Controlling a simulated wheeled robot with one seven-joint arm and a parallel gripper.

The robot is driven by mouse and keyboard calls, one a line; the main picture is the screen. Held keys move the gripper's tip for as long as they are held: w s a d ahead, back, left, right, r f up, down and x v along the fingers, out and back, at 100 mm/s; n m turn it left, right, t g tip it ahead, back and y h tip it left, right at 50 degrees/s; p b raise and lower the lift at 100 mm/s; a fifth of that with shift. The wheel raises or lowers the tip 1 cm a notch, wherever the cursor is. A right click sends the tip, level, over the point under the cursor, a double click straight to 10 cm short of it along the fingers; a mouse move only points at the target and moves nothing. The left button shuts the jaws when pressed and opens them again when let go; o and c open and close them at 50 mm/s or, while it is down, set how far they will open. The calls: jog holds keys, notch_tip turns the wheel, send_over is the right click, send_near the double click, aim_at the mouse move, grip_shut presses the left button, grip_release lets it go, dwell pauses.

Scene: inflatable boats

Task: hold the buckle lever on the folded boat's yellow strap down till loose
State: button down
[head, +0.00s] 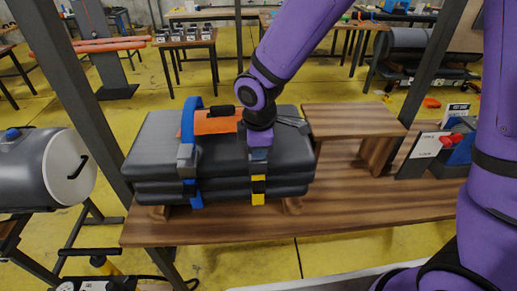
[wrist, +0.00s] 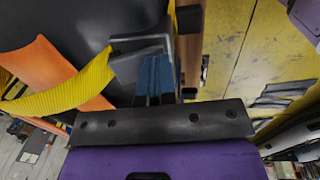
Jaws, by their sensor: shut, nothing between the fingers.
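The folded boat (head: 150,155) is a stack of dark grey layers on wooden supports. Its yellow strap (head: 258,190) runs down the front face on the right; in the wrist view the strap (wrist: 70,90) runs into a grey buckle (wrist: 135,62). My gripper (head: 259,155) points down over the strap at the boat's top front edge. In the wrist view its blue fingers (wrist: 154,78) are together and empty, at the buckle. They overlap the buckle in the picture; the lever's angle and any contact are hard to tell.
A blue strap (head: 195,195) with a grey buckle (head: 186,155) crosses the boat's left part. An orange piece (head: 212,126) lies on top. A raised wooden shelf (head: 350,120) stands right on the bench (head: 350,213). A grey cylinder (head: 30,170) is at left.

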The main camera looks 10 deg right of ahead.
jog(key=shift+r, duration=0.8)
notch_tip(320, 180, up, 14)
dwell(0.7)
jog(key=s+d+r+m+t, duration=0.1)
jog(key=s+d+r+m, duration=0.1)
jog(key=s+d+m, duration=0.3)
jog(key=s+d+r+m+t, duration=0.1)
jog(key=s+d+r+m, duration=0.2)
jog(key=d, duration=0.9)
jog(key=s+d+r+m+t, duration=0.2)
jog(key=s+d+r+m, duration=0.1)
jog(key=s+d+m, duration=0.6)
jog(key=shift+s+d+m, duration=0.15)
jog(key=shift+s+m, duration=0.05)
jog(key=shift+m, duration=0.1)
